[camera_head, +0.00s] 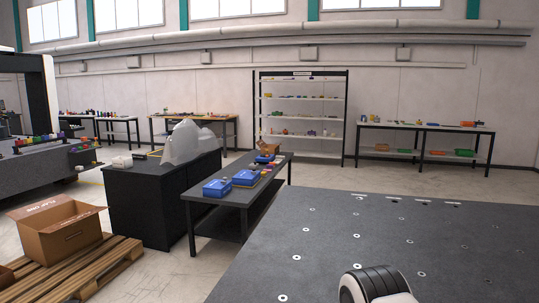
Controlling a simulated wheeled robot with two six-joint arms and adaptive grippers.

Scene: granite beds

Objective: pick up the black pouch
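I cannot make out a black pouch anywhere in the head view. The small items on the far tables and shelves are too small to tell apart. Neither of my grippers is in view. A rounded white and black part, likely of my own arm, shows at the bottom edge right of centre.
A dark granite bed (330,235) with inset discs fills the lower right. Beyond it stands a black table (222,212) with blue boxes (216,188). A cardboard box (57,230) sits on a pallet (112,262) at left. Shelves (303,98) stand at the back wall.

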